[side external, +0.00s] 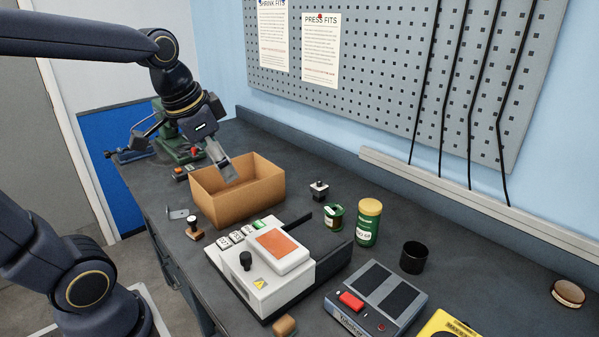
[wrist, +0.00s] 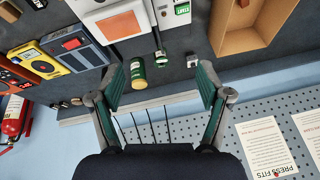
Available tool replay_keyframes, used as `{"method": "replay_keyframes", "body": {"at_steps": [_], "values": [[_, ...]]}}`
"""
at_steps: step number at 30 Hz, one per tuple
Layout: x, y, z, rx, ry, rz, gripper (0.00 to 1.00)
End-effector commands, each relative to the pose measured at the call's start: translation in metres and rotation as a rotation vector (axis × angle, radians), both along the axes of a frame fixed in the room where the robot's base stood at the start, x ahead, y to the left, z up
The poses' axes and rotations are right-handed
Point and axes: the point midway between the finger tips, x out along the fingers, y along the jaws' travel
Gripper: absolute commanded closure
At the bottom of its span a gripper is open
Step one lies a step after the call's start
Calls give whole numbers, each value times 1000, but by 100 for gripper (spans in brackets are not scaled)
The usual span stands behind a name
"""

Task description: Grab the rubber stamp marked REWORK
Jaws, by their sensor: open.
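No REWORK marking is legible in either view. A small stamp-like piece with a dark handle and pale base (side external: 319,190) stands right of the cardboard box in the side view; what looks like the same piece shows between my fingers in the wrist view (wrist: 192,61). Another stamp-like piece with a brown base and dark top (side external: 194,228) stands in front of the box. My gripper (side external: 229,174) is over the box in the side view, pointing down at a tilt. In the wrist view my gripper (wrist: 162,84) has its fingers wide apart, with nothing held.
The open cardboard box (side external: 233,208) is close below my gripper. A white device with an orange panel (side external: 270,246), a green jar (side external: 368,222), a small green tin (side external: 334,217) and a black cup (side external: 414,257) crowd the bench. The pegboard wall (side external: 390,70) bounds the back.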

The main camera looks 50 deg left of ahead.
Motion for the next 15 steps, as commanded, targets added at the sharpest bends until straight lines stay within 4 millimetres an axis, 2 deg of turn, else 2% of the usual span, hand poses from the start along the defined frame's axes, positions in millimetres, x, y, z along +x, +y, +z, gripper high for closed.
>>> {"method": "replay_keyframes", "body": {"at_steps": [1, 4, 6, 9, 12, 15], "values": [[11, 24, -8, 2, 52, 37, 23], [26, 78, -28, -8, 146, 108, 23], [27, 116, -47, -32, 210, 173, 23], [18, 160, -76, -79, 282, 274, 23], [2, 187, -100, -124, 334, 358, 23], [-11, 199, -115, -152, 363, 404, 23]]}}
